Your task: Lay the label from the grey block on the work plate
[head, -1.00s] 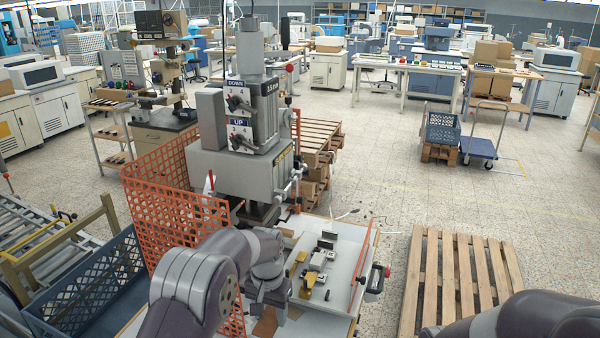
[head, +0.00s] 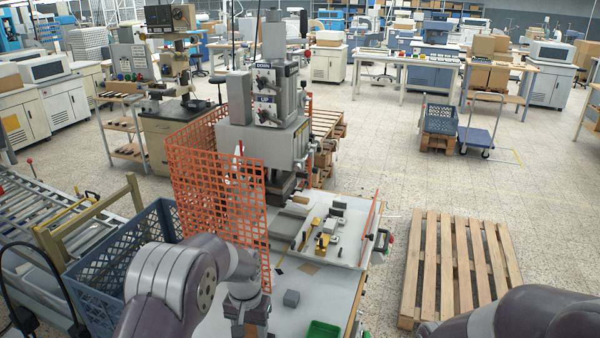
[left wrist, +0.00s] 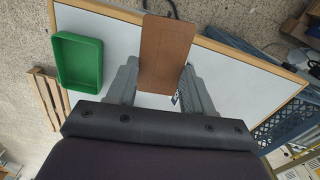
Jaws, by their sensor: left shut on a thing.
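My left gripper (left wrist: 160,88) is shut on a flat brown piece, which looks like the label (left wrist: 168,50), and it sticks out past the fingertips above the white table. In the head view, my left gripper (head: 247,328) is low at the bottom edge, and the piece in it is hidden. My right gripper is out of view.
A green tray (head: 322,330) is at the table's front, also in the left wrist view (left wrist: 78,62). The orange mesh guard (head: 215,175) stands left of the press (head: 262,120). A white board (head: 345,250) carries yellow and black fixtures. A blue crate (head: 125,250) is left.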

